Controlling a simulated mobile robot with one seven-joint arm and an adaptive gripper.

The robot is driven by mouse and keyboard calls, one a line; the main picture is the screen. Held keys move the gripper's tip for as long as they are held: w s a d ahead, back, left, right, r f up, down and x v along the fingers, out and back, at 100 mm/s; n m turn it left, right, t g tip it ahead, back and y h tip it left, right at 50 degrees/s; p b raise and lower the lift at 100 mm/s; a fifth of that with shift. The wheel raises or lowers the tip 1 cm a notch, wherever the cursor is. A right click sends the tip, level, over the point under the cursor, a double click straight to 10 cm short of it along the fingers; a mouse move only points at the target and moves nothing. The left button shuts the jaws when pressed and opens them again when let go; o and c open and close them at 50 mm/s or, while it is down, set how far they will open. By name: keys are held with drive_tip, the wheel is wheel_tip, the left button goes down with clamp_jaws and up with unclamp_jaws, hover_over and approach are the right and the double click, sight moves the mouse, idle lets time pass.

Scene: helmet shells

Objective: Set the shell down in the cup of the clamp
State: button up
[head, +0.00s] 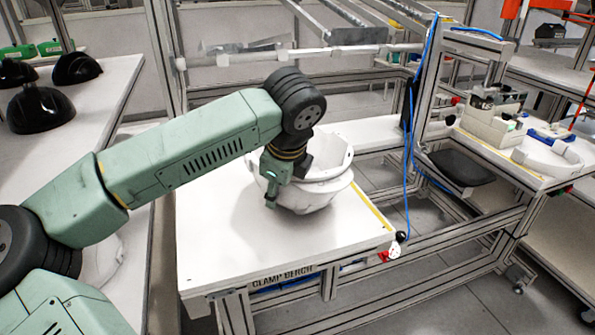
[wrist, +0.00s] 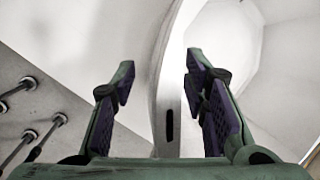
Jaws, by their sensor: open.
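The white shell (head: 325,165) sits on the bench labelled CLAMP BENCH, open side up and bowl-like. My gripper (head: 271,190) is at its left side, in front of its near-left wall. In the wrist view my gripper (wrist: 160,80) is open, with one padded finger on each side of the shell's rim (wrist: 167,95), which has a dark slot. Gaps show between the fingers and the rim. The cup of the clamp is not clearly seen; the shell and my arm may hide it, and I cannot tell whether the shell rests in it.
The clamp bench top (head: 225,245) is clear at the front and left. Black shells (head: 40,108) stand on a left table. A blue hose (head: 408,150) hangs by a frame post at the right. A right bench holds a fixture (head: 495,115). Metal pins (wrist: 30,135) show in the wrist view.

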drive_tip(key=shift+c, duration=0.3)
clamp_jaws()
idle(0.6)
